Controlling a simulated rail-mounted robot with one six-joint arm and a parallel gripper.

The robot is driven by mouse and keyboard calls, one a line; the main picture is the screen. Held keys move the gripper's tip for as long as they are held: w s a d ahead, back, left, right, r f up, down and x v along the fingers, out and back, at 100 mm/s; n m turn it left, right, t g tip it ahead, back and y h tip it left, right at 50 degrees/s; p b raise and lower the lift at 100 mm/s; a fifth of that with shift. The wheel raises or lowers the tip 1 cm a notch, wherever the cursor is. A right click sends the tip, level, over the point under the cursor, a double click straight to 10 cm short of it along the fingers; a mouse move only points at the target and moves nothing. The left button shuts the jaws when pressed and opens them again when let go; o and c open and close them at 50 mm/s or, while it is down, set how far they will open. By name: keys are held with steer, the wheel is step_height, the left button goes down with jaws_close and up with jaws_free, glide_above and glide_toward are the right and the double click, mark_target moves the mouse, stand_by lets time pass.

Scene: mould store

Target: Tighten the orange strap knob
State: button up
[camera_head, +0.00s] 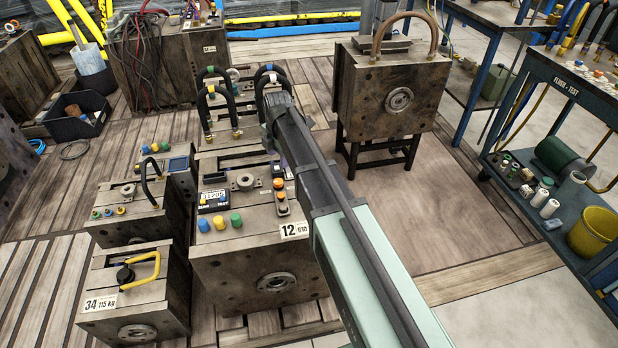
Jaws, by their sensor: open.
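The orange strap knob (279,183) sits on the top of the mould block labelled 12 (235,262), near its right edge. It is at the far end of a short dark strap (283,209), which has more small fittings along it. My arm crosses the picture from the lower right, just right of the knob. My gripper (270,137), at the arm's far end, shows above and beyond the knob in the picture, apart from it. It is small, dark and partly hidden by my wrist. Its jaws are open, and I see nothing held in them.
Black hose loops (207,100) rise behind. Block 34 (135,295) stands left. A mould on a black stand (390,90) and a blue cart (560,200) stand right, with clear floor between.

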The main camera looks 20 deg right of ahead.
mark_target(279, 182)
steer(key=shift+n, duration=0.4)
steer(key=f+b, duration=0.7)
steer(key=a+f+b, duration=0.1)
steer(key=f+b, duration=0.3)
steer(key=shift+w, duration=0.25)
steer(key=shift+r, duration=0.1)
steer(key=c, duration=0.9)
